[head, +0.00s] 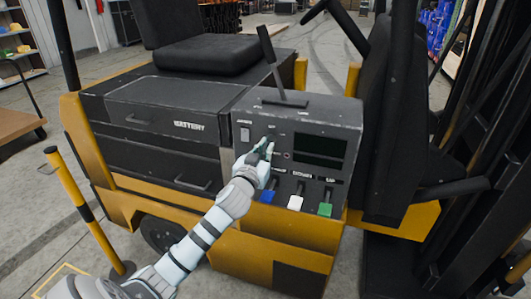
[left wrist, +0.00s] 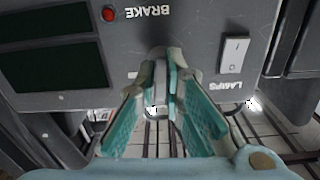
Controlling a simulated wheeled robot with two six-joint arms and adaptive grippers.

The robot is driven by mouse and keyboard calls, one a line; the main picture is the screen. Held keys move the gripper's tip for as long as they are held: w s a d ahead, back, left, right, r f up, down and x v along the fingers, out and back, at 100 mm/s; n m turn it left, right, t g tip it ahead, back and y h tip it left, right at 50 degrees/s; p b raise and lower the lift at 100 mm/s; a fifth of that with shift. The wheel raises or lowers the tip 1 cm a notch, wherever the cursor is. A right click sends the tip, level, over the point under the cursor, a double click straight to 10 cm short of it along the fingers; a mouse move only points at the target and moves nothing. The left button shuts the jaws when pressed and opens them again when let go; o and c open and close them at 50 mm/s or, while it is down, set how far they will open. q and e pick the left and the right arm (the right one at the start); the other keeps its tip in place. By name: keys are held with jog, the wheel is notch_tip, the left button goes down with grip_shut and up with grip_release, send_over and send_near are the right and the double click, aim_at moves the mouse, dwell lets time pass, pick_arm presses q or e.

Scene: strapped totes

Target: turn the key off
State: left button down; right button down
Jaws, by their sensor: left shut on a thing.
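My left gripper (head: 264,146) reaches the dark control panel (head: 350,115) on the side of the yellow and black forklift. In the left wrist view the teal-padded fingers (left wrist: 167,62) are closed together at the panel, between the white rocker switch marked LAMPS (left wrist: 235,55) and the word BRAKE. The fingers are shut on the key, which they almost wholly cover. I cannot tell which way the key is turned. My right gripper is not in view.
Blue (head: 267,197), white (head: 295,202) and green (head: 325,209) levers stand just below the gripper. A dark screen (head: 318,162) is to its right, and a tall black brake lever (head: 268,48) rises above the panel. A yellow and black post (head: 78,198) stands at left.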

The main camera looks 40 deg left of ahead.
pick_arm(q)
jog(key=shift+f+n, duration=0.1)
jog(key=shift+n, duration=0.3)
jog(key=c, duration=1.8)
grip_release()
jog(key=shift+o, duration=0.2)
jog(key=v, duration=1.2)
